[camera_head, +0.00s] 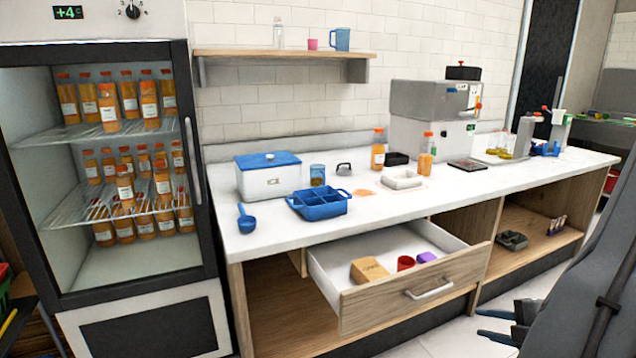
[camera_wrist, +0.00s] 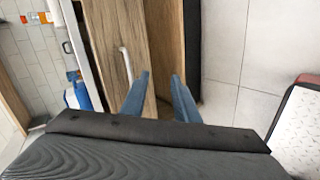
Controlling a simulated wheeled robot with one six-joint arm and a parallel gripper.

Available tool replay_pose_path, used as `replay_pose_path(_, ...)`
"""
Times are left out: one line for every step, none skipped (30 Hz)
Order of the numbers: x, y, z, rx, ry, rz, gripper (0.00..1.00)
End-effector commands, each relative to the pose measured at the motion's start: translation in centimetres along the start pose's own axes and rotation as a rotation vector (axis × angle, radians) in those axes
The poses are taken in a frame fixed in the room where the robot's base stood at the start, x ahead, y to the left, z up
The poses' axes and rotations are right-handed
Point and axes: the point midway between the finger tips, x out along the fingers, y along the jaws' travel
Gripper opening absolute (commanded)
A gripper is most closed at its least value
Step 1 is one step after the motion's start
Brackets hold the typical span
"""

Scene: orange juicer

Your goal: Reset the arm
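My gripper (camera_head: 482,323) is at the lower right of the head view, in front of the counter and to the right of the open drawer. Its two blue fingers also show in the wrist view (camera_wrist: 160,76), spread apart with nothing held between them. The drawer (camera_head: 375,305) is pulled out and holds a cardboard-coloured box (camera_head: 370,270), a red cup (camera_head: 405,263) and a purple item (camera_head: 427,257). In the wrist view the drawer handle (camera_wrist: 126,64) lies to the left of the fingers, apart from them. Part of my arm fills the head view's right edge.
The white counter (camera_head: 460,195) carries a juicer (camera_head: 430,120), a blue tray (camera_head: 320,205), a white box with a blue lid (camera_head: 268,178) and bottles. A fridge (camera_head: 120,190) full of orange bottles stands open to view at left. The floor (camera_head: 450,342) near my gripper looks clear.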

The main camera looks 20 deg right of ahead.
Motion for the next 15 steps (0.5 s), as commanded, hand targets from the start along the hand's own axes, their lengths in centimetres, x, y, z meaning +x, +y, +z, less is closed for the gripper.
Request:
replay_pose_path(0.8,1.4,-0.8,0.024,-0.021,-0.043,0.28)
replay_pose_path(1.3,2.0,-1.0,0.048,-0.041,-0.069,0.28)
replay_pose_path(1.8,2.7,-1.5,0.082,-0.067,-0.103,0.28)
replay_pose_path(2.2,3.2,-1.9,0.109,-0.088,-0.126,0.28)
replay_pose_path(2.5,3.7,-2.4,0.137,-0.11,-0.147,0.28)
replay_pose_path(2.8,4.4,-3.0,0.173,-0.139,-0.175,0.28)
replay_pose_path(3.0,4.9,-3.6,0.202,-0.16,-0.193,0.28)
replay_pose_path(3.2,5.4,-4.2,0.231,-0.182,-0.21,0.28)
replay_pose_path(3.4,6.0,-5.0,0.273,-0.213,-0.233,0.28)
replay_pose_path(3.5,6.4,-5.8,0.304,-0.235,-0.248,0.28)
replay_pose_path(3.5,6.8,-6.5,0.335,-0.257,-0.262,0.28)
replay_pose_path(3.5,7.3,-7.6,0.376,-0.286,-0.281,0.28)
replay_pose_path(3.5,7.7,-8.5,0.409,-0.307,-0.293,0.28)
replay_pose_path(3.3,8.0,-9.4,0.443,-0.329,-0.306,0.28)
replay_pose_path(3.1,8.4,-10.7,0.488,-0.357,-0.322,0.28)
